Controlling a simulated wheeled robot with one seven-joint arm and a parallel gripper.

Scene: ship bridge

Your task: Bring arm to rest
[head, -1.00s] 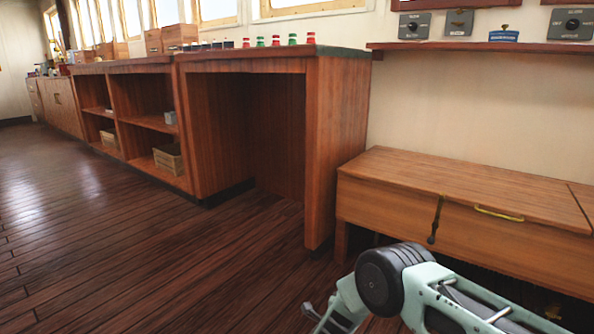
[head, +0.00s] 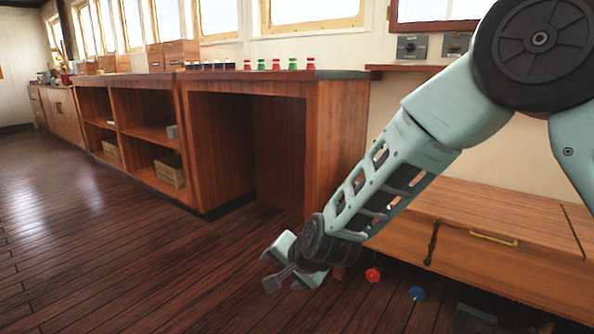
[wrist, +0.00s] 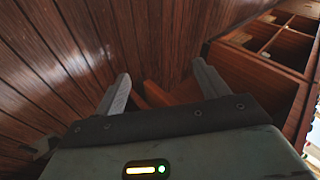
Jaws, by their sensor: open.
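My arm reaches in from the right in the head view, bent at the elbow and sloping down to the left. My gripper (head: 283,280) hangs above the wood floor, left of the wooden bench and in front of the open desk. In the wrist view my gripper (wrist: 160,92) shows two fingers spread apart with nothing between them. Floor planks and a dark wooden cabinet lie beyond the fingertips.
The wooden bench (head: 480,220) stands at the right, partly behind my arm. A red knob-like object (head: 373,275) and a blue one (head: 417,294) show below it. The wooden desk (head: 335,150) carries several small coloured items. The floor (head: 90,250) at left is clear.

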